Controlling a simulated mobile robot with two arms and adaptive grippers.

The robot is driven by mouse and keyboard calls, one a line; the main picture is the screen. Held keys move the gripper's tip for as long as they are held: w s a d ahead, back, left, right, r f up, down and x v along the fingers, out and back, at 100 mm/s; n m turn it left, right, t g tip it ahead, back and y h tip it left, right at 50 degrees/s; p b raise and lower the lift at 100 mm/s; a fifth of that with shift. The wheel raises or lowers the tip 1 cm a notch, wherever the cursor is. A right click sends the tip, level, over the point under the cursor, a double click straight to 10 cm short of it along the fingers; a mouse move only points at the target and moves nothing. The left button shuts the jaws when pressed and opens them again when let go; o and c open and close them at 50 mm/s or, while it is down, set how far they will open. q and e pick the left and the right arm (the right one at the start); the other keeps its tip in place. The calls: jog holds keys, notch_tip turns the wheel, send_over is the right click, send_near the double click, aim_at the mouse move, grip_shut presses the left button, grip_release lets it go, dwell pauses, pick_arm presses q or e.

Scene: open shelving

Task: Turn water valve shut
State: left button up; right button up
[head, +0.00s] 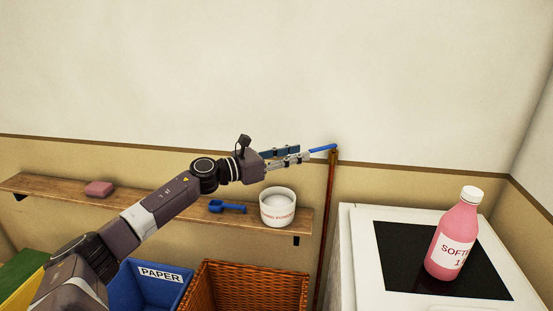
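The water valve has a blue lever handle (322,148) at the top of a thin copper-brown pipe (328,215) that runs down the wall. The lever points left from the pipe top and lies nearly level, tilted slightly. My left gripper (304,154) is just left of the lever, with its two fingers apart and pointing right. The tip of the nearer finger is at the lever's free end; whether it touches the lever I cannot tell. My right gripper is out of view.
A wooden wall shelf (150,199) holds a pink block (99,188), a blue scoop (227,207) and a white tub (278,208). Below are a blue paper bin (150,285) and a wicker basket (250,290). A pink bottle (455,240) stands on the white appliance (365,245).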

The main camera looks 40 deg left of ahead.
aim_at(321, 150)
pick_arm(q)
jog(key=v, duration=0.6)
jog(key=shift+s, duration=0.2)
jog(key=shift+a, duration=0.1)
